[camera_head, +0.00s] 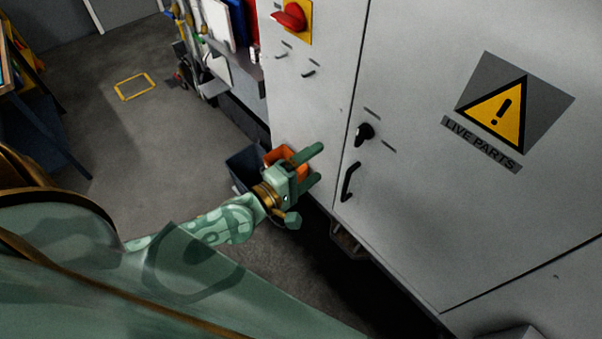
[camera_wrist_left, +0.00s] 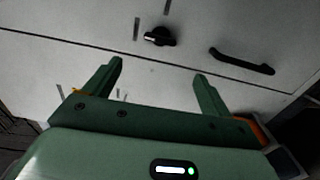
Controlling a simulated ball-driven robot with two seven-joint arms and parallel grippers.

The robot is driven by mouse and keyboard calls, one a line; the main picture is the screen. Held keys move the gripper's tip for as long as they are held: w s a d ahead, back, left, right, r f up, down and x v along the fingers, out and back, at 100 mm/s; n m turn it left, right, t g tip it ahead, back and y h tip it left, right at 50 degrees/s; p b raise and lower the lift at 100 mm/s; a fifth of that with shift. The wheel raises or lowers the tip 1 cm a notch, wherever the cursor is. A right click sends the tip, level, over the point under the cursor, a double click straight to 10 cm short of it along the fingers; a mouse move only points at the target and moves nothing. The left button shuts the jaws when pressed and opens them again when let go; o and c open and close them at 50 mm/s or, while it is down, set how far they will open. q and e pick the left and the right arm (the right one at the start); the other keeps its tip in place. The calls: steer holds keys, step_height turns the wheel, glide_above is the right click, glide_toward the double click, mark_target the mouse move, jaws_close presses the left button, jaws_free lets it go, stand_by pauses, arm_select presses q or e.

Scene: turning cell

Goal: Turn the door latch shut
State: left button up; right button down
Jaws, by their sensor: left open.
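The door latch (camera_head: 364,132) is a small black turn knob on the grey cabinet door, just right of the door seam and above the black pull handle (camera_head: 350,181). In the left wrist view the latch (camera_wrist_left: 159,37) is beyond the fingertips, with the handle (camera_wrist_left: 242,62) to its right. My left gripper (camera_head: 318,164) is open and empty, left of and a little below the latch in the head view, apart from it. Its two green fingers (camera_wrist_left: 160,70) are spread in the wrist view. My right gripper is not in view.
The cabinet door carries a yellow "LIVE PARTS" warning sign (camera_head: 497,112). A red rotary switch (camera_head: 290,17) sits on a yellow plate on the left panel. An orange bin (camera_head: 273,156) and a dark bin (camera_head: 243,163) stand behind my left gripper. Open floor (camera_head: 120,140) lies at left.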

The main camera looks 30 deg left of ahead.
arm_select(q)
steer(key=shift+v, duration=1.5)
steer(key=s+a+f+m+g+y+b, duration=0.25)
steer(key=s+a+f+m, duration=0.2)
steer(key=f, duration=0.95)
steer(key=s+a+f+m+g+y+b, duration=0.1)
steer(key=s+a+f+m+g+b, duration=0.4)
steer(key=f, duration=0.8)
steer(key=s+a+f+m+g+y+b, duration=0.15)
steer(key=s+f+m, duration=0.35)
steer(key=f, duration=0.9)
steer(key=s+f+m+g+y+b, duration=0.2)
steer(key=s+f+m+g+b, duration=0.4)
steer(key=s+f, duration=0.95)
steer(key=s+d+f+n+b, duration=0.1)
steer(key=s+d+f+b, duration=0.1)
steer(key=d+f+b, duration=0.1)
steer(key=s+d+f+n+g+b, duration=0.1)
steer(key=s+d+f+b, duration=0.2)
steer(key=f, duration=0.3)
steer(key=shift+s+d+f+h+b, duration=0.4)
steer(key=shift+d+b, duration=0.1)
steer(key=shift+b, duration=0.25)
steer(key=shift+n, duration=0.25)
